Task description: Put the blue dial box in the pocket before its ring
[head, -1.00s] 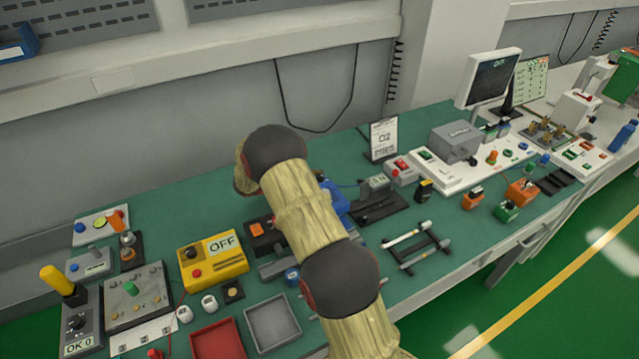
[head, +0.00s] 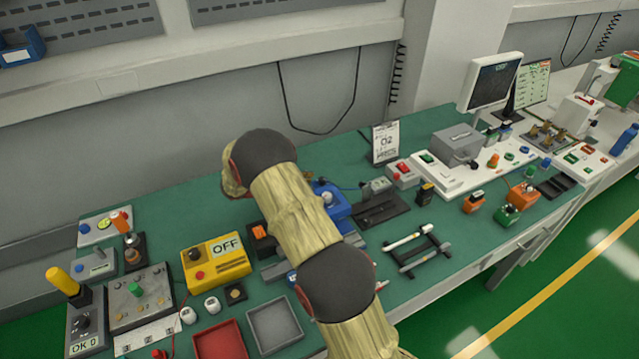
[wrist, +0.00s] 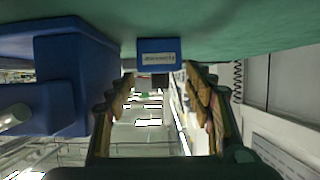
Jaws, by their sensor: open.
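A blue box with a grey round knob (head: 338,211) stands on the green bench behind my arm in the head view, which hides its left part. In the wrist view, a large blue body (wrist: 75,75) fills the left side, and a small blue block with a pale label (wrist: 158,45) shows against the green surface at the top. I cannot tell which of these is the dial box. My gripper (wrist: 158,82) is open, its fingers apart below the small block in the picture, with nothing between them. In the head view it is hidden behind my arm. No pocket or ring is clearly seen.
A yellow box marked OFF (head: 217,262), a red tray (head: 219,346) and a grey tray (head: 274,327) are left of my arm. A black holder (head: 380,209) and a dark rack with a white rod (head: 418,251) are to its right.

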